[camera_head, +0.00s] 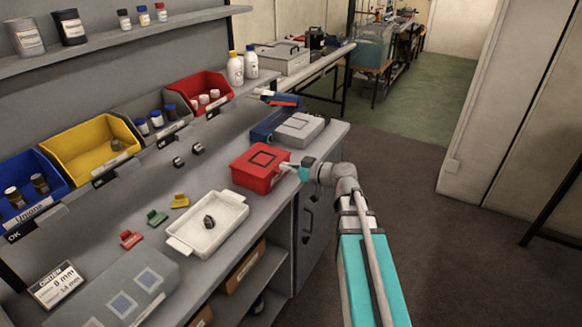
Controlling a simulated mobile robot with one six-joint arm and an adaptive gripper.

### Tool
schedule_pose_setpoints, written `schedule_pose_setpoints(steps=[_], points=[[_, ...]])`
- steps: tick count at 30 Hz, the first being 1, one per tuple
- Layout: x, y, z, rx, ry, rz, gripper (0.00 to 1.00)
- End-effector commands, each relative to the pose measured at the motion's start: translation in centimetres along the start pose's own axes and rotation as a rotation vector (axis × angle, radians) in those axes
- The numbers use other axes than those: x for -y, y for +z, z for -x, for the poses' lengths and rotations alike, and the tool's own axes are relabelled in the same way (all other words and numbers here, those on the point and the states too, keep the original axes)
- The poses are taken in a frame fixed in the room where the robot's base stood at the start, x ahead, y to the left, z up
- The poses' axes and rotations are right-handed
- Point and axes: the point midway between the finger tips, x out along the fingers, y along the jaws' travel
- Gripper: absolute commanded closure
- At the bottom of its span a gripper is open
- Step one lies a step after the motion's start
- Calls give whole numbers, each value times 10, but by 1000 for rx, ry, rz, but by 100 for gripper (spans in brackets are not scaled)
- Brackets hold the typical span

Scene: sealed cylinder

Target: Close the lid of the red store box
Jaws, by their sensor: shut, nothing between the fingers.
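The red store box (256,181) stands on the grey bench near its right front edge. Its top looks flat, red and level, with a dark square outline on it, and I see no raised lid. My gripper (287,167) is at the right side of the box, at about the height of its top. The fingers are shut and hold nothing. They overlap the right rim in the picture, and I cannot tell whether they touch it. The far right rim is partly hidden by the gripper.
A grey box (300,129) and a blue device (268,127) stand behind the red box. A white tray (183,243) with a dark nut is in front left. Floor (425,215) at right is clear.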

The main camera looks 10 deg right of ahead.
Motion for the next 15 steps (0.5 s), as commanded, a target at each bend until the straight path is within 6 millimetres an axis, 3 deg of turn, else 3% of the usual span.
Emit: schedule_pose_setpoints(steps=[15], points=[[-2,7,3,10,6,4,100]])
